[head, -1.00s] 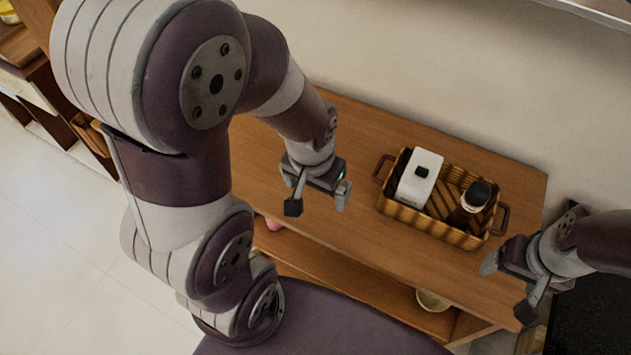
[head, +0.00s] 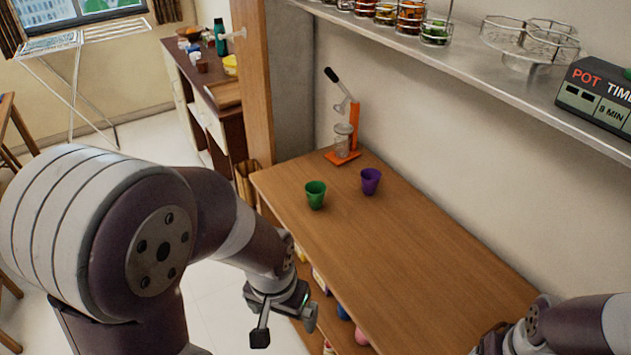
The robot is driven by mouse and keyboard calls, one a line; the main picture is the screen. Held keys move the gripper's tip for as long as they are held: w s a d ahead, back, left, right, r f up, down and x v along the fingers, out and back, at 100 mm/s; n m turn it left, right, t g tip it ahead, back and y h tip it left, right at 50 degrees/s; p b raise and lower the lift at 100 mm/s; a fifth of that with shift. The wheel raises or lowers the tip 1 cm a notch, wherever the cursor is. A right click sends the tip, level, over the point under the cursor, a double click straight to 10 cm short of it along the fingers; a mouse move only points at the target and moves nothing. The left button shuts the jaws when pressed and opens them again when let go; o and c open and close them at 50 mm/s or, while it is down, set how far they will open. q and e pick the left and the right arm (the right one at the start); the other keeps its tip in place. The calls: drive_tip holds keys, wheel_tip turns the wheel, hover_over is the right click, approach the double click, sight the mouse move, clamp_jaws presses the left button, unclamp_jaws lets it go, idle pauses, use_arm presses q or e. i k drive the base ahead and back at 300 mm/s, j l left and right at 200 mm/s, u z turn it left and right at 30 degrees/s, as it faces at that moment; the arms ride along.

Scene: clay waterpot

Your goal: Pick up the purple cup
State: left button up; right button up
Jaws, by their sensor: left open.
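The purple cup (head: 371,181) stands upright on the wooden table (head: 400,255), towards its far end near the wall. A green cup (head: 315,195) stands upright a little to its left. My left gripper (head: 284,328) is open and empty, beside the table's front left edge, well short of both cups. My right gripper (head: 492,344) is at the bottom right edge of the view, partly cut off and hidden by its own arm, so its fingers do not show clearly.
An orange press (head: 343,140) with a glass jar stands at the table's far left corner. A metal shelf (head: 480,75) with jars and a timer (head: 598,95) hangs along the wall. The middle of the tabletop is clear. A wooden post (head: 254,85) rises behind the table's left end.

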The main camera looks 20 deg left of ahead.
sight(369, 176)
drive_tip(key=u, duration=0.3)
drive_tip(key=z, duration=1.25)
drive_tip(key=j+z, duration=0.3)
drive_tip(key=j, duration=0.45)
drive_tip(key=j+z, duration=0.35)
drive_tip(key=j, duration=0.4)
drive_tip(key=k+j+z, duration=0.1)
drive_tip(key=j+z, duration=0.2)
drive_tip(key=j, duration=0.4)
